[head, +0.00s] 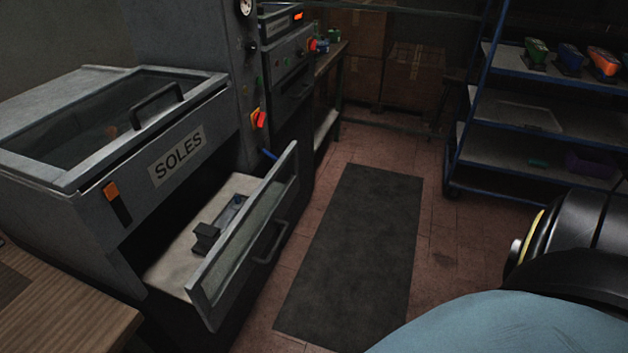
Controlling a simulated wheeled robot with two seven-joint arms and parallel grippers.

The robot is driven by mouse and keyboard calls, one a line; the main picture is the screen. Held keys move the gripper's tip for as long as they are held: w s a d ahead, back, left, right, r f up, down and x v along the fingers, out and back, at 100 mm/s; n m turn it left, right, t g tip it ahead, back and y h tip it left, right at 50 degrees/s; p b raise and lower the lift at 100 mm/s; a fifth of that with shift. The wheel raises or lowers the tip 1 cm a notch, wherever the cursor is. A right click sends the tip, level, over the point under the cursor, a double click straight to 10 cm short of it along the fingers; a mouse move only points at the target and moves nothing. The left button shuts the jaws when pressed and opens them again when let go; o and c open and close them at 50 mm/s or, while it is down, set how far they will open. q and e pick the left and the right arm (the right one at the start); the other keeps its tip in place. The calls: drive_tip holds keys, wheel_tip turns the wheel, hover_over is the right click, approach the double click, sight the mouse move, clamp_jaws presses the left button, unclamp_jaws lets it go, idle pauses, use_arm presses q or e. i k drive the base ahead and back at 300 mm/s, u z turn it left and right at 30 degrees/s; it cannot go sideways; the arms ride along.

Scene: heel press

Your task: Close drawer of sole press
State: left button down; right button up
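The sole press (110,225) is a grey machine at the left, marked SOLES, with a glass-topped lid and a black handle on top. Its drawer (172,274) is pulled out toward the right. The drawer front (238,250) is a framed clear panel with a dark handle (270,242) on its outer face. A dark block-shaped fixture (210,234) lies on the pale drawer floor. Neither of my grippers is in view. A black and yellow rounded part, seemingly my own arm, shows at the right edge.
A dark mat (355,250) lies on the red tiled floor right of the drawer, with nothing on it. A blue-framed shelf rack (530,115) with shoes stands at the back right. A wooden table (75,315) is at the lower left. Cardboard boxes (412,75) stand behind.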

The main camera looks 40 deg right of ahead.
sight(209, 262)
drive_tip(key=z, duration=0.95)
drive_tip(key=k, duration=1.1)
drive_tip(key=u, duration=0.75)
drive_tip(key=i, duration=1.1)
drive_tip(key=z, duration=0.2)
